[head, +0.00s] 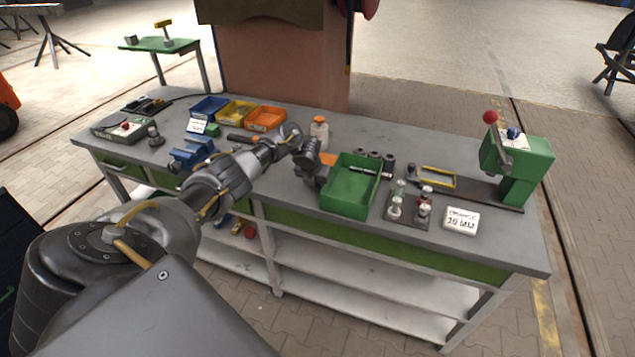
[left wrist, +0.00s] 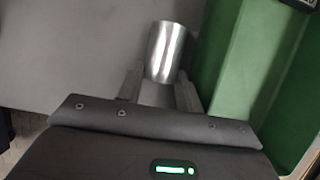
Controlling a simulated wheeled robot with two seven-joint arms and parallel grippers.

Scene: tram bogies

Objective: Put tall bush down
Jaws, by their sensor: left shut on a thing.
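The tall bush (left wrist: 166,50) is a shiny silver cylinder between the fingers of my left gripper (left wrist: 160,82) in the left wrist view. The gripper is shut on it. In the head view my left gripper (head: 314,176) is low over the grey workbench, just left of the green tray (head: 338,205). The bush cannot be made out there. In the wrist view the tray's green wall (left wrist: 222,45) is close to the right of the bush. I cannot tell whether the bush touches the bench. My right gripper is not in view.
Right of the tray stand a holder with several metal parts (head: 408,212), a white label plate (head: 461,220) and a green press (head: 520,165). A bottle (head: 319,134) and an orange bin (head: 266,118) stand behind my gripper. Bare bench top (head: 275,187) shows to its left.

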